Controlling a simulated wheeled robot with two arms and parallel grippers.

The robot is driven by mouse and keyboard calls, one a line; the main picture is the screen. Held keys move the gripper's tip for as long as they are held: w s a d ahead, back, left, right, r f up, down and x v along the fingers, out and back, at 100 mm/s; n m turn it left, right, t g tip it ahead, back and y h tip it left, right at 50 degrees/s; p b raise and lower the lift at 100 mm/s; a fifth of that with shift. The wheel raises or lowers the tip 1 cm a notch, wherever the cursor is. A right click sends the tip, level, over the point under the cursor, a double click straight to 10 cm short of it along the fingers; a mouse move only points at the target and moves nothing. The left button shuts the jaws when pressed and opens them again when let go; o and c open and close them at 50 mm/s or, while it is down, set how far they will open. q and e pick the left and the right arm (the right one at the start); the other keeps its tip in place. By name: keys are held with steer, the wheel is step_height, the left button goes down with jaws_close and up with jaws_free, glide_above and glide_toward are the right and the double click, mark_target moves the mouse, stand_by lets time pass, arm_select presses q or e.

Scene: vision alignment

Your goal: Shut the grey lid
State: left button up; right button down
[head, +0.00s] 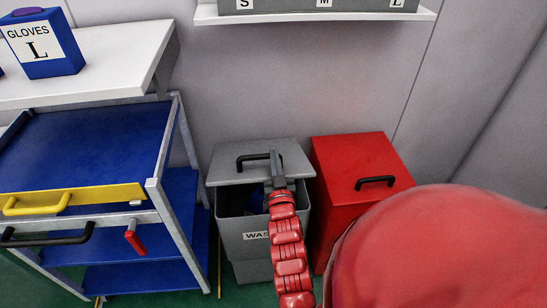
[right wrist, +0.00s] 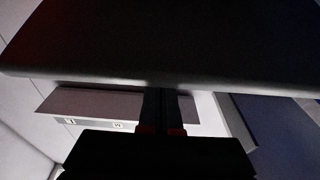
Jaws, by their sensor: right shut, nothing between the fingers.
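The grey lid (head: 228,172) with a black handle stands partly raised at the back of a grey bin (head: 246,263). A dark gap shows between lid and bin front, with something blue inside. My right gripper (head: 276,158) is shut and empty, in front of the lid's right part, beside the handle. In the right wrist view, the shut fingers (right wrist: 161,101) reach up to the front edge of a broad dark panel, apparently the lid (right wrist: 160,45). Whether they touch it I cannot tell. My arm hides part of the bin. My left gripper is not in view.
A red bin (head: 345,150) with a black handle stands close right of the grey bin. A blue cart (head: 90,150) with yellow and black handles stands left. A white shelf (head: 315,16) is on the wall above. A blue glove box (head: 42,45) sits on the white counter (head: 110,60).

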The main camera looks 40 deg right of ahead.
steer(key=f+t+b, duration=0.1)
steer(key=s+f+t+h+b, duration=0.1)
steer(key=f+b, duration=0.1)
steer(key=s+a+f+b, duration=0.1)
steer(key=f+b, duration=0.1)
steer(key=shift+a+f+t+h, duration=0.1)
steer(key=shift+f+t+h, duration=0.1)
steer(key=shift+t+h, duration=0.2)
step_height(320, 180, down, 6)
steer(key=s+a+t+b, duration=0.1)
steer(key=s+b, duration=0.1)
steer(key=b, duration=0.5)
steer(key=shift+h, duration=0.4)
steer(key=shift+a+f, duration=0.1)
